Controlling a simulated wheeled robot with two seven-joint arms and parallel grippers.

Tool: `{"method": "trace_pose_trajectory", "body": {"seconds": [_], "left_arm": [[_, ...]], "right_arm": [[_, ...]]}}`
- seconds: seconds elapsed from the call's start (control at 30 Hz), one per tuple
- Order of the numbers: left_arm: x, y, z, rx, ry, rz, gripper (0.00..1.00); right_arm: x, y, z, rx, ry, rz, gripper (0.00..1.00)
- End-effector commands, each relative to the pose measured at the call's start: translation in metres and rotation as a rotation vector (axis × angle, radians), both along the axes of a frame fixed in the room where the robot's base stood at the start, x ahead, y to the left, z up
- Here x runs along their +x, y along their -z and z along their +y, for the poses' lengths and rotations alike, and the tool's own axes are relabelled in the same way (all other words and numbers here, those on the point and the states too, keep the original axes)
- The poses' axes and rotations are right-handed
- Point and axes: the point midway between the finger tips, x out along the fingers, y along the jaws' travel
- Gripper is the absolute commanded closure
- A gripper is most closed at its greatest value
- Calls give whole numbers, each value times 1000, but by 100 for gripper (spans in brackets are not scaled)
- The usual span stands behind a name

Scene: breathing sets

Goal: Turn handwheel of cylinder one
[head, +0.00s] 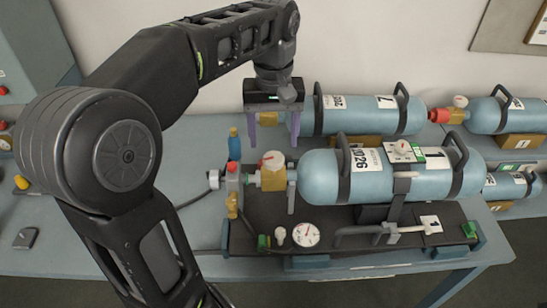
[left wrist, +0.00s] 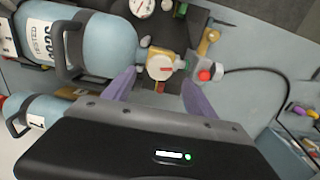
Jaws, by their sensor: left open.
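A large pale blue cylinder (head: 318,172) marked 2026 lies on a dark bench rig. Its brass valve (head: 273,180) carries a round white handwheel (head: 271,158) with a red mark. The handwheel also shows in the left wrist view (left wrist: 160,67), roughly between the purple fingertips. My left gripper (head: 272,148) is open and empty, pointing down above and behind this valve. I see no contact. Behind lies another blue cylinder (head: 358,121) with a tag whose digit looks like 1 or 7; its valve is partly hidden by my gripper. My right gripper is not in view.
A red-capped fitting (head: 232,172) and hose join the valve's left. A gauge (head: 306,235) lies in front. More cylinders (head: 485,115) lie at right. The table's left part is mostly clear.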

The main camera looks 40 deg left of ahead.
Motion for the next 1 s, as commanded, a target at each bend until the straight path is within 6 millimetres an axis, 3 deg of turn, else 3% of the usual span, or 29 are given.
{"method": "trace_pose_trajectory", "body": {"seconds": [0.03,0.1,0.3,0.67,1.0], "left_arm": [[0,15,0,0,0,0,34],[0,25,0,0,0,0,34],[0,45,0,0,0,1,34],[0,50,0,0,1,0,34],[0,50,0,0,1,0,60]], "right_arm": [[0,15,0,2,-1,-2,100],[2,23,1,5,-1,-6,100],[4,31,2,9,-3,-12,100],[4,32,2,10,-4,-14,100],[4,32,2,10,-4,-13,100]]}}
